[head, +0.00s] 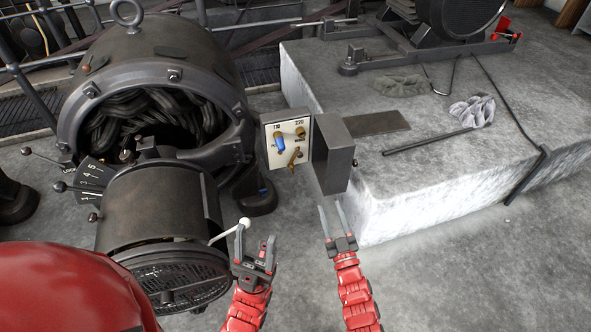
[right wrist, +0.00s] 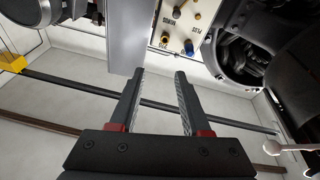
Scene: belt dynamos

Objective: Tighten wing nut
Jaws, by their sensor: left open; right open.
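A cream terminal panel (head: 273,157), marked 110 and 220, stands upright between the dynamo and the concrete block, its grey box cover (head: 333,155) open to the right. It bears a blue-capped post (head: 278,143), a brass knob (head: 300,132) and a winged brass piece (head: 295,158) that looks like the wing nut. The panel also shows upside down in the right wrist view (right wrist: 178,28). My right gripper (head: 331,206) is open and empty, below the box, apart from it. My left gripper (head: 256,244) is open and empty, lower left of the panel, near a white-knobbed lever.
The large dark dynamo (head: 160,80) fills the left side. The white-knobbed lever (head: 243,224) sticks out from its front drum. The concrete block (head: 430,190) at right carries a rod (head: 425,142), a flat plate (head: 375,124) and crumpled gloves (head: 472,110). The floor at lower right is clear.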

